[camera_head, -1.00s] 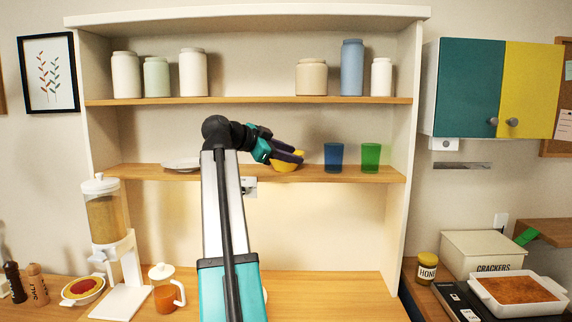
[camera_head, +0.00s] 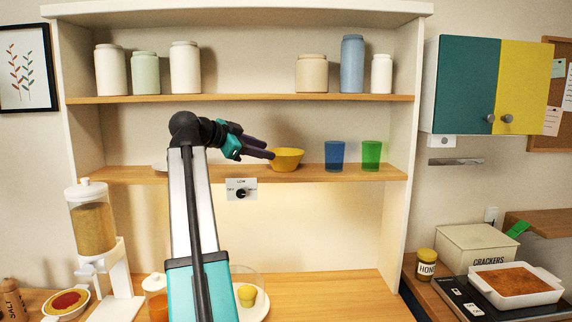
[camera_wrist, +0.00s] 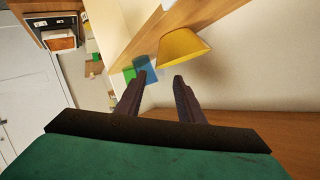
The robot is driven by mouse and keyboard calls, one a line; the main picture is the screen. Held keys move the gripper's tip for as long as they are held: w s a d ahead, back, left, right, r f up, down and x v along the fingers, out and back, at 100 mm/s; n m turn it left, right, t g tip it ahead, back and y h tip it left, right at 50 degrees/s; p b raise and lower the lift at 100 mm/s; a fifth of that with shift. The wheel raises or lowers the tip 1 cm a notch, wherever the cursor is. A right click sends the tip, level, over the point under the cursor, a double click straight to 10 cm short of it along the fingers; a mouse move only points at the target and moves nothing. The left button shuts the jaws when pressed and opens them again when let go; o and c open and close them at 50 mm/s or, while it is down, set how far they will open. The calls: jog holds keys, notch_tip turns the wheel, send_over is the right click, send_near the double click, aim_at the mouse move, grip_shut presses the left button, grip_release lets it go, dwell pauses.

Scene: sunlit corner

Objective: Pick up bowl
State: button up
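A yellow bowl (camera_head: 287,158) sits upright on the lower wooden shelf, left of a blue cup and a green cup. My gripper (camera_head: 272,150) is just left of the bowl, its dark fingers pointing toward it. In the wrist view the bowl (camera_wrist: 183,48) lies beyond the fingertips, to the upper right. The gripper (camera_wrist: 160,77) shows there with its two fingers apart and nothing between them.
The blue cup (camera_head: 334,153) and green cup (camera_head: 371,154) stand right of the bowl on the lower shelf (camera_head: 230,173). Several jars stand on the upper shelf (camera_head: 250,98). A dial panel (camera_head: 241,189) is below the lower shelf. A plate edge (camera_head: 160,167) shows behind my arm.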

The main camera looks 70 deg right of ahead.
jog(key=shift+s+d, duration=0.1)
jog(key=p, duration=0.2)
send_near(299, 158)
jog(key=shift+s+d+f, duration=0.1)
jog(key=shift+d+f, duration=0.15)
jog(key=shift+d, duration=0.3)
jog(key=shift+s+d+f, duration=0.1)
jog(key=shift+d+f, duration=0.2)
jog(key=shift+d, duration=0.2)
jog(key=shift+s+d+f, duration=0.15)
jog(key=shift+d+f, duration=0.1)
jog(key=shift+d, duration=0.2)
jog(key=shift+s+d+p, duration=0.5)
jog(key=shift+d+p, duration=0.3)
jog(key=shift+p, duration=0.1)
jog(key=shift+p+x, duration=0.5)
jog(key=shift+x, duration=1.2)
jog(key=shift+f, duration=0.15)
